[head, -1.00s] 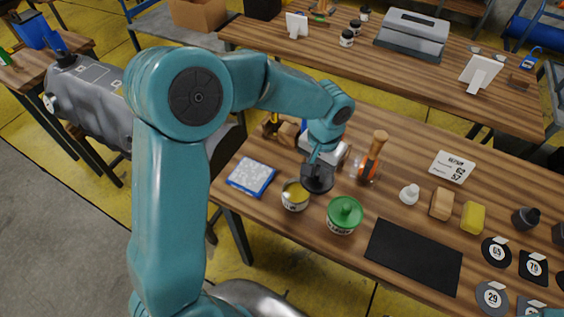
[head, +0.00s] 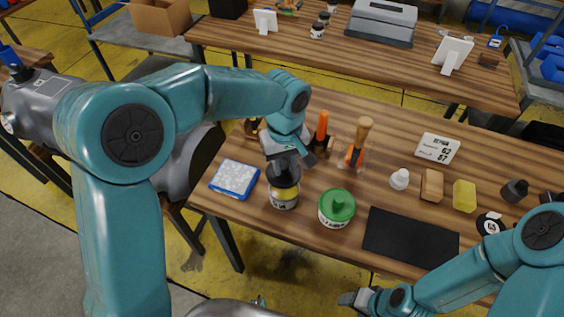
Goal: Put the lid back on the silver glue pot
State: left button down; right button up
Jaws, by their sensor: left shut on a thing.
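The silver glue pot (head: 284,201) stands near the table's front left edge, its yellow inside partly visible below the dark lid. My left gripper (head: 284,157) is shut on the dark lid (head: 285,175) and holds it right over the pot's mouth. I cannot tell whether the lid touches the rim. A second pot with a green lid (head: 337,206) stands just to the right. My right gripper (head: 355,298) is low at the bottom of the view, in front of the table; its jaw opening is too small to tell.
A blue-edged pad (head: 234,179) lies left of the pots. A wooden-handled brush (head: 358,145) stands behind them, beside an orange-handled tool (head: 322,128). A black mat (head: 410,238) lies to the right. A white bottle (head: 399,179) and sponge-like blocks (head: 464,195) stand farther right.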

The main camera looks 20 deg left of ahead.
aim_at(285, 174)
pick_arm(q)
notch_tip(285, 174, down, 5)
jog(key=b, duration=0.3)
jog(key=shift+d+r, duration=0.1)
jog(key=shift+w+f+b, duration=0.15)
jog(key=shift+f+b, duration=0.4)
dwell(0.5)
jog(key=shift+f+b, duration=0.2)
jog(key=shift+b, duration=0.2)
dwell(1.0)
dwell(0.3)
jog(key=shift+c, duration=1.8)
grip_release()
